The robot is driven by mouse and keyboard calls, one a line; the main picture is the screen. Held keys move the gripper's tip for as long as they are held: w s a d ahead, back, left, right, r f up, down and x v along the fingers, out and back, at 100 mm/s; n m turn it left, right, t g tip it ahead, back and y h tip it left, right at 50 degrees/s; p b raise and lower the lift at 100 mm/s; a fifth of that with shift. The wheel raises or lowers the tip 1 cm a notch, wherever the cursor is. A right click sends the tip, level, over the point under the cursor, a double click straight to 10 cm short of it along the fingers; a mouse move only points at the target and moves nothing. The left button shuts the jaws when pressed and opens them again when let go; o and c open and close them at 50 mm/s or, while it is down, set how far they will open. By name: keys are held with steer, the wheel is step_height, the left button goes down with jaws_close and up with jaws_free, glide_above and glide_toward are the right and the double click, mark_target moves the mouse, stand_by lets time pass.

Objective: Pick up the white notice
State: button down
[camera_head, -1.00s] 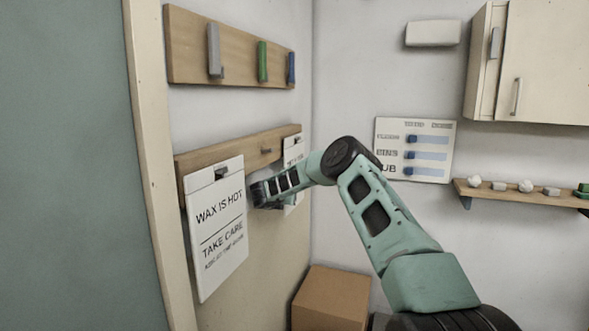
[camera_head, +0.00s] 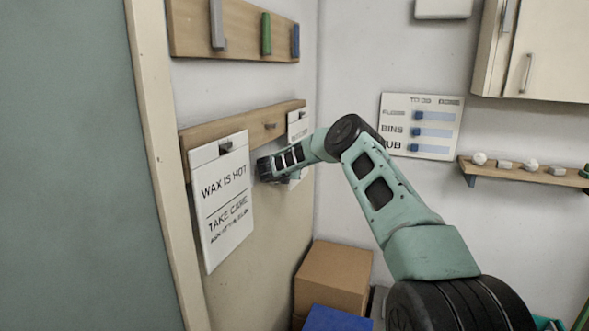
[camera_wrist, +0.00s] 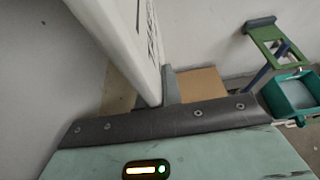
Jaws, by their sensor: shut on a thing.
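The white notice (camera_head: 224,210), lettered "WAX IS HOT" and "TAKE CARE", hangs upright from a dark peg (camera_head: 226,147) on the wooden rail. My gripper (camera_head: 262,170) is at its right edge, a little above mid-height. In the wrist view the notice (camera_wrist: 118,40) is a thick white board seen edge-on with some lettering. It runs down between the jaws, with one grey finger (camera_wrist: 171,86) against its right side. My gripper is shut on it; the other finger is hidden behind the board.
A second white notice (camera_head: 297,124) hangs farther along the rail (camera_head: 270,116), partly hidden by my arm. A board with coloured tools (camera_head: 240,35) is above. A cardboard box (camera_head: 335,275) and a blue box (camera_head: 337,319) stand below. A shelf (camera_head: 520,172) is at right.

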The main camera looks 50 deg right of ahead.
steer(key=shift+r+b, duration=0.55)
steer(key=shift+b, duration=0.1)
steer(key=s+d+b, duration=0.3)
steer(key=s+b, duration=0.1)
steer(key=s, duration=0.4)
steer(key=s+d+b, duration=0.3)
steer(key=s, duration=0.5)
steer(key=shift+s+d+b, duration=0.35)
steer(key=shift+d, duration=0.05)
steer(key=s+a+r+n+t+y+p, duration=0.1)
steer(key=s+a+n+p, duration=0.15)
steer(key=a+p, duration=0.6)
steer(key=s+a+n+t+p, duration=0.15)
steer(key=s+a+p, duration=0.25)
steer(key=a, duration=0.9)
steer(key=w+a+f+p, duration=0.1)
steer(key=w+a, duration=0.2)
steer(key=w, duration=0.5)
steer(key=shift+w+a+f+n, duration=0.35)
steer(key=shift+a+n, duration=0.05)
steer(key=shift+f, duration=0.1)
